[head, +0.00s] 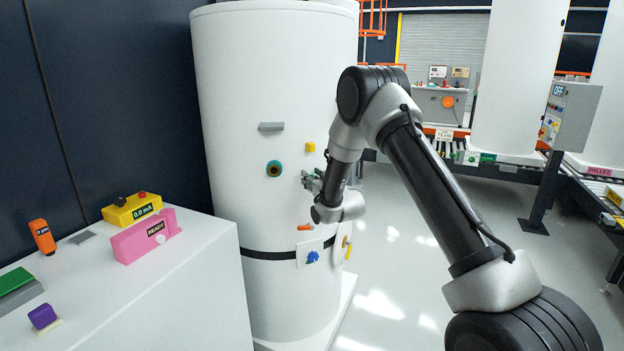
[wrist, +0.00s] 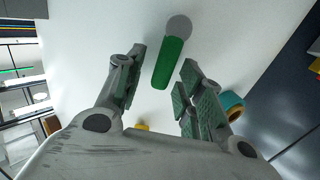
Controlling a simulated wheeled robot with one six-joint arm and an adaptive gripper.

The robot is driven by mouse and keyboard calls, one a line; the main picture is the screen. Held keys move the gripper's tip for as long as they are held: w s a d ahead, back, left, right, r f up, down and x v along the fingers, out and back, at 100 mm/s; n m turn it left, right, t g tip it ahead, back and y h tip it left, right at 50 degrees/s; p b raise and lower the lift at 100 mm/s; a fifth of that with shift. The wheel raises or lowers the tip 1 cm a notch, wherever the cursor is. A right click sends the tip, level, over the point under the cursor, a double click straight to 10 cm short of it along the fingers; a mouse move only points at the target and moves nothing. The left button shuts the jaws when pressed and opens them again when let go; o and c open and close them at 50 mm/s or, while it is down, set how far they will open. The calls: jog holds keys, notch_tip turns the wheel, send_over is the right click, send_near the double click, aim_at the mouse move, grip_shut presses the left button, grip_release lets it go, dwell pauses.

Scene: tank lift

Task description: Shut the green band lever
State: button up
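The green band lever (wrist: 168,63) shows in the wrist view as a short green bar running from a grey round end (wrist: 179,25) on the white tank (head: 270,75). My gripper (wrist: 163,68) is open, with one finger on each side of the lever. A gap shows between each finger and the lever, but I cannot tell how deep the lever lies between them. In the head view my gripper (head: 312,182) is close to the tank's front, and the green lever is not distinguishable there.
A teal ring (head: 274,169), yellow block (head: 310,147) and grey handle (head: 271,127) are on the tank nearby. An orange piece (head: 305,227) and blue knob (head: 312,257) sit lower. A white cabinet (head: 190,290) stands left. Open floor (head: 400,260) lies to the right.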

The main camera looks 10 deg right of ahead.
jog(key=shift+w, duration=0.2)
grip_shut()
